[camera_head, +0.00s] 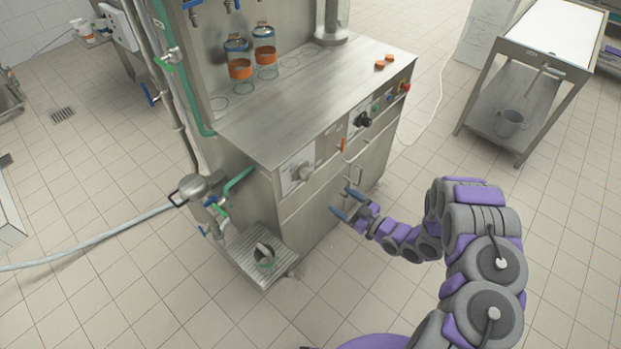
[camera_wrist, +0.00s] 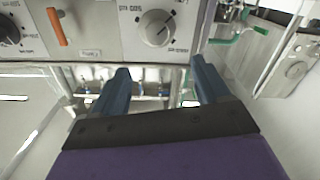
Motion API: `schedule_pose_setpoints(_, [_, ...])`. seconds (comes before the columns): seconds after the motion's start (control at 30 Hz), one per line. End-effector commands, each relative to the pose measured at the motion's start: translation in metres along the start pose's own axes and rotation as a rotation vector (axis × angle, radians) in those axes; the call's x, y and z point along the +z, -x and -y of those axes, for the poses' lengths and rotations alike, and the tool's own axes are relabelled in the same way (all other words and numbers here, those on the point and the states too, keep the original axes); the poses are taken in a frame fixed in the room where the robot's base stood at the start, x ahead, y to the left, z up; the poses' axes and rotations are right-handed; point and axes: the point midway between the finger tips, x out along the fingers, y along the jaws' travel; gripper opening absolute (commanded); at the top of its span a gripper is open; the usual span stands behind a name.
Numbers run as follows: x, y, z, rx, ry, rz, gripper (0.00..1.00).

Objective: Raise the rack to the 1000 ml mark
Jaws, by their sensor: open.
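My gripper (camera_head: 344,202) is open and empty in front of the steel cabinet's front, low and right of the grey dial (camera_head: 302,172). Its blue fingers (camera_wrist: 160,70) stand apart in the wrist view, with nothing between them. That view shows the grey dial (camera_wrist: 155,28) with small markings, one like an upside-down 500 ml. Its pointer setting is unclear. An orange handle (camera_head: 343,145) sits on the front between the grey dial and a black dial (camera_head: 362,119); it also shows in the wrist view (camera_wrist: 57,27). I cannot make out a rack or a 1000 ml mark.
A small grated step (camera_head: 250,257) juts out at lower left. A steel table (camera_head: 540,50) stands apart at upper right. Tiled floor between is clear.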

Motion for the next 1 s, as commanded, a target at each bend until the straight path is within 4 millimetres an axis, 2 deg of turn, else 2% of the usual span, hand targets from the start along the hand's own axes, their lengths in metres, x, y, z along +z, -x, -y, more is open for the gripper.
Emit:
schedule_pose_setpoints(0.27, [0.001,-0.043,-0.003,-0.001,-0.002,-0.005,0.75])
schedule_pose_setpoints(0.7, [0.001,-0.125,0.000,-0.001,0.000,-0.001,0.75])
schedule_pose_setpoints(0.9, [0.001,-0.143,-0.002,0.000,-0.001,-0.003,0.75])
schedule_pose_setpoints(1.0, [0.000,-0.146,-0.004,0.002,-0.003,-0.004,0.75])
